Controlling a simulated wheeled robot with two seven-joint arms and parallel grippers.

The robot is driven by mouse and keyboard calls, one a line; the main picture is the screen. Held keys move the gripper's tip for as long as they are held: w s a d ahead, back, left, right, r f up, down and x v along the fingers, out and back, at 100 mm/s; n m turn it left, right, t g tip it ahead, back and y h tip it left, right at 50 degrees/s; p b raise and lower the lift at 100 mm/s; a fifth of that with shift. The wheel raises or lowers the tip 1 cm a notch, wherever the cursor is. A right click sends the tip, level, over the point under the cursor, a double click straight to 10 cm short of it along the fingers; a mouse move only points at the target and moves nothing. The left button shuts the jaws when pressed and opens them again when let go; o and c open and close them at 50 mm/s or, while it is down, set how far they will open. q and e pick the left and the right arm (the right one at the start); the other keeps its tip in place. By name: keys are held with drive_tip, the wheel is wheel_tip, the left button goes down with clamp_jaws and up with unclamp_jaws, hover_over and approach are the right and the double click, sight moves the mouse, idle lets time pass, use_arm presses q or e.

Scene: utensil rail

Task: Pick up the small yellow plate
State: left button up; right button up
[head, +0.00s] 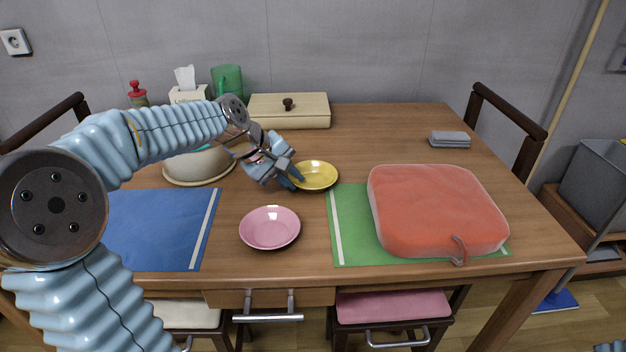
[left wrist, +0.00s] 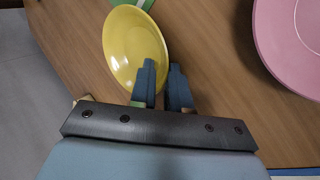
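The small yellow plate (head: 318,175) lies on the wooden table, just right of my left gripper (head: 292,180). It also shows in the left wrist view (left wrist: 130,42). My left gripper points down at the plate's left rim. In the left wrist view its two blue fingers (left wrist: 163,70) stand a small gap apart, one over the inside of the plate and the other just outside the rim. Whether either finger touches the rim is hard to tell.
A pink plate (head: 269,228) lies in front of the yellow one. A red cushion (head: 435,210) lies on the green mat (head: 350,220) to the right. A bowl (head: 199,165) stands left, behind the blue mat (head: 160,230). A wooden box (head: 300,112) stands behind. Table right of the plate is clear.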

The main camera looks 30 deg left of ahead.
use_arm(q)
drive_tip(key=shift+w+d+f, duration=0.1)
drive_tip(key=shift+f, duration=0.1)
clamp_jaws()
drive_tip(key=shift+r, duration=0.15)
